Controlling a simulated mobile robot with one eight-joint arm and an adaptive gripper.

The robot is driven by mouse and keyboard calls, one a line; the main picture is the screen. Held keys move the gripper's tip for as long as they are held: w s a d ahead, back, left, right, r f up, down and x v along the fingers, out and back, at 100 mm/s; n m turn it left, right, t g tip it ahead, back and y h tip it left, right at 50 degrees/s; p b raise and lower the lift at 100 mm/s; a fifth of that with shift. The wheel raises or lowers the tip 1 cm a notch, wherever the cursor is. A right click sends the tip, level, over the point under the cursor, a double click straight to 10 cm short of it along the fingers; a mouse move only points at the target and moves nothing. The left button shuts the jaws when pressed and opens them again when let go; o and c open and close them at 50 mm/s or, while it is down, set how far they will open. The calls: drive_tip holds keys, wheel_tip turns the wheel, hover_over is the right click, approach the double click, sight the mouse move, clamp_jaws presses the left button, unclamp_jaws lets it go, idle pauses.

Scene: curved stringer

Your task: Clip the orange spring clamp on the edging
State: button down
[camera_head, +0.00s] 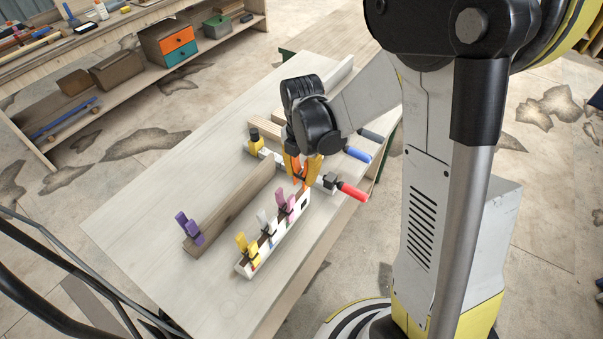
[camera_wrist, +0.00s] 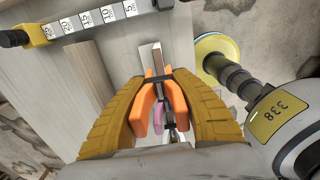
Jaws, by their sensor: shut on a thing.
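My gripper (camera_head: 303,168) is shut on the orange spring clamp (camera_head: 299,172), at the far end of the white clamp rack (camera_head: 284,238). In the wrist view my yellow fingers (camera_wrist: 158,105) press both orange handles (camera_wrist: 176,105) of the clamp. I cannot tell whether its jaws still touch the rack. A long brown wooden strip (camera_head: 232,208), apparently the edging, stands on the workbench left of the rack, and also shows in the wrist view (camera_wrist: 90,75). A purple clamp (camera_head: 189,228) is clipped at its near end.
Yellow (camera_head: 247,245), white (camera_head: 265,222) and pink (camera_head: 285,204) clamps stand on the rack. Bar clamps with red (camera_head: 352,191) and blue (camera_head: 357,154) handles lie across the bench's right side. The workbench (camera_head: 150,205) is clear at left.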

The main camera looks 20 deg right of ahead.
sight(301, 191)
drive_tip(key=shift+w+a, duration=0.15)
drive_tip(key=shift+s+d+r, duration=0.1)
drive_tip(key=shift+s+d, duration=0.1)
drive_tip(key=shift+w+a+f+b, duration=0.1)
drive_tip(key=shift+f+b, duration=1)
drive_tip(key=shift+b, duration=0.1)
drive_tip(key=shift+f+b, duration=0.2)
drive_tip(key=shift+b, duration=0.1)
drive_tip(key=shift+f+b, duration=1)
drive_tip(key=shift+f, duration=0.05)
drive_tip(key=shift+f+b, duration=0.6)
